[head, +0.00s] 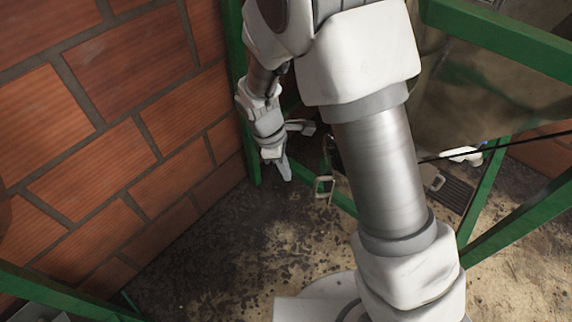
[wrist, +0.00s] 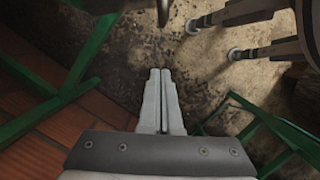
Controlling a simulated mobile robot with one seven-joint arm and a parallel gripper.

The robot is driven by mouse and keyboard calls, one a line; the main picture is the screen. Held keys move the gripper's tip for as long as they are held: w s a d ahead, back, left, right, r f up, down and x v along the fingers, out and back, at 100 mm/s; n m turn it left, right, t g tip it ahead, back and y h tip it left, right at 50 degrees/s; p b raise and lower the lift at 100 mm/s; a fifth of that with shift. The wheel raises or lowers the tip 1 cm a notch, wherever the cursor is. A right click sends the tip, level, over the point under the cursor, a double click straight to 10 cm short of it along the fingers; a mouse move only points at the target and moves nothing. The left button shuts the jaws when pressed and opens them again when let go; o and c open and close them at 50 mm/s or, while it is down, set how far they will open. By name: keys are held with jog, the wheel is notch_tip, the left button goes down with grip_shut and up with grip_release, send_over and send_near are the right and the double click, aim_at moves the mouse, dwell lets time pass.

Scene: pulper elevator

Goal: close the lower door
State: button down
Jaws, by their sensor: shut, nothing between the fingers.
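My gripper (head: 287,176) is shut and empty, its fingers pointing down beside the green frame. It also shows in the wrist view (wrist: 161,72), with its two grey fingers together over the dark floor. A small pale loop-shaped handle (head: 325,187) is just right of the fingertips in the head view, apart from them. It may belong to the lower door, but my arm hides much of that area. I cannot clearly make out the door panel or how far it is open.
A brick wall (head: 110,120) fills the left side. Green frame bars (head: 237,90) stand close to my arm, and more (head: 490,190) cross on the right. A large dull metal body (head: 490,95) is at the upper right. The stained floor (head: 240,225) is clear below my gripper.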

jog(key=d+f+b, duration=0.2)
jog(key=d+f, duration=0.2)
jog(key=d, duration=0.1)
jog(key=shift+s+f, duration=0.15)
jog(key=shift+f, duration=0.05)
jog(key=d+n, duration=0.2)
jog(key=n, duration=0.1)
jog(key=shift+s+t, duration=0.3)
jog(key=shift+t, duration=0.1)
jog(key=shift+a, duration=0.2)
